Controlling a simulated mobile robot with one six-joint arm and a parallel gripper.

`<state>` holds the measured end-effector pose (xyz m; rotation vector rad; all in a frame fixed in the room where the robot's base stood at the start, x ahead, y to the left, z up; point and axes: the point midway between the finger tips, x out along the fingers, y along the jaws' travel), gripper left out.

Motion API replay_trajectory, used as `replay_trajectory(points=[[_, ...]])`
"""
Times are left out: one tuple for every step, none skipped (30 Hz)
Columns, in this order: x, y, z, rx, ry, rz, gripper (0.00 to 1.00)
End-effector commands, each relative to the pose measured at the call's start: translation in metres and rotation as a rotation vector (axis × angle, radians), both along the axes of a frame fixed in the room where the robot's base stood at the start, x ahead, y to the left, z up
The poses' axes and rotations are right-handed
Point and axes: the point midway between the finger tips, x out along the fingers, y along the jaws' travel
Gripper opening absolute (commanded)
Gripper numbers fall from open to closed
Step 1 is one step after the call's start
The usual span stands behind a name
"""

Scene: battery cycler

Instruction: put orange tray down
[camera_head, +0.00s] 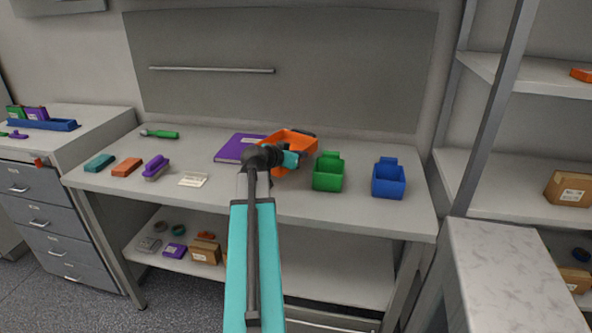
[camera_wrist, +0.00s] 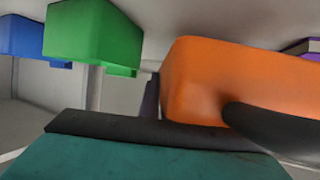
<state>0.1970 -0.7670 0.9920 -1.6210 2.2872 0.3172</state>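The orange tray (camera_head: 292,138) is at the back middle of the workbench, between a purple book and a green bin. In the wrist view the orange tray (camera_wrist: 235,80) fills the right side, close to the camera. My gripper (camera_head: 293,156) is at the tray, with dark fingers (camera_wrist: 262,125) against its side; a second dark piece shows past its far side. It appears shut on the tray. My arm hides part of the tray's near side. I cannot tell whether the tray's base touches the bench top.
The green bin (camera_head: 328,175) stands close right of the tray, with a blue bin (camera_head: 388,180) further right. The purple book (camera_head: 240,148) lies close left. Several small items, including an orange block (camera_head: 127,167), lie on the left of the bench (camera_head: 225,198).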

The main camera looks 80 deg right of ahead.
Motion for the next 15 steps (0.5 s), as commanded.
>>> replay_trajectory(points=[[0.0, 0.0, -0.004, -0.001, 0.001, 0.001, 0.0], [0.0, 0.0, -0.007, -0.001, 0.0, 0.002, 0.0], [0.0, 0.0, -0.01, -0.002, -0.001, 0.001, 0.0], [0.0, 0.0, -0.013, -0.001, -0.001, 0.001, 0.0], [0.0, 0.0, -0.014, -0.001, -0.001, 0.001, 0.0], [0.0, 0.0, -0.015, -0.002, -0.001, 0.001, 0.0], [0.0, 0.0, -0.016, -0.002, -0.001, 0.001, 0.0], [0.0, 0.0, -0.017, -0.002, -0.001, 0.001, 0.0], [0.0, 0.0, -0.017, -0.002, -0.001, 0.001, 0.0], [0.0, 0.0, -0.017, -0.003, 0.0, 0.001, 0.0], [0.0, 0.0, -0.017, -0.003, 0.0, 0.001, 0.0], [0.0, 0.0, -0.017, -0.003, 0.0, 0.001, 0.0], [0.0, 0.0, -0.017, -0.003, 0.0, 0.001, 0.0], [0.0, 0.0, -0.017, -0.004, -0.001, 0.0, 0.0], [0.0, 0.0, -0.017, -0.003, -0.001, 0.0, 0.0]])
